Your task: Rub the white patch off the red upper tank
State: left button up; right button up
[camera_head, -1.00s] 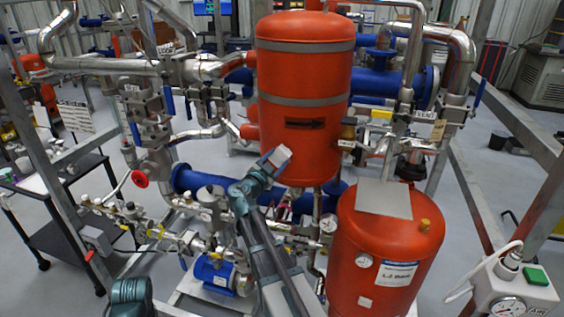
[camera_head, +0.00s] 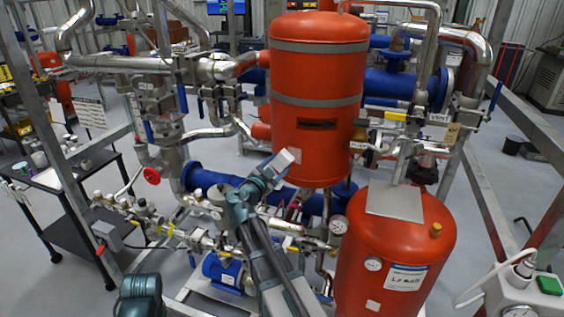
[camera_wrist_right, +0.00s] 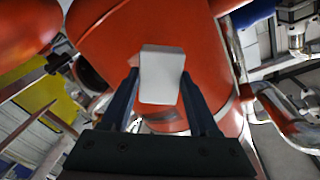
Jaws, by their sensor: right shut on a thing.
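The red upper tank (camera_head: 318,62) stands upright at the centre of the head view, with grey bands and a black arrow label. My right gripper (camera_head: 268,172) is at the tank's lower left side, shut on a small white block (camera_head: 281,161). In the right wrist view the block (camera_wrist_right: 161,78) sits between the fingertips, in front of the red tank wall (camera_wrist_right: 120,35). A pale patch (camera_wrist_right: 134,62) shows at the block's left edge, and the block hides part of that area. I cannot tell whether block and wall touch.
A lower red tank (camera_head: 396,255) with a grey plate (camera_head: 396,203) on top stands at the right front. Steel pipes and valves (camera_head: 165,125) lie left of the upper tank. A blue pump (camera_head: 222,271) sits low. A white gauge box (camera_head: 520,296) is at the front right.

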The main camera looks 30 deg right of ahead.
jog(key=shift+v, duration=1.1)
jog(key=v, duration=0.3)
jog(key=shift+d, duration=0.1)
jog(key=shift+x, duration=3.3)
jog(key=shift+x, duration=1.15)
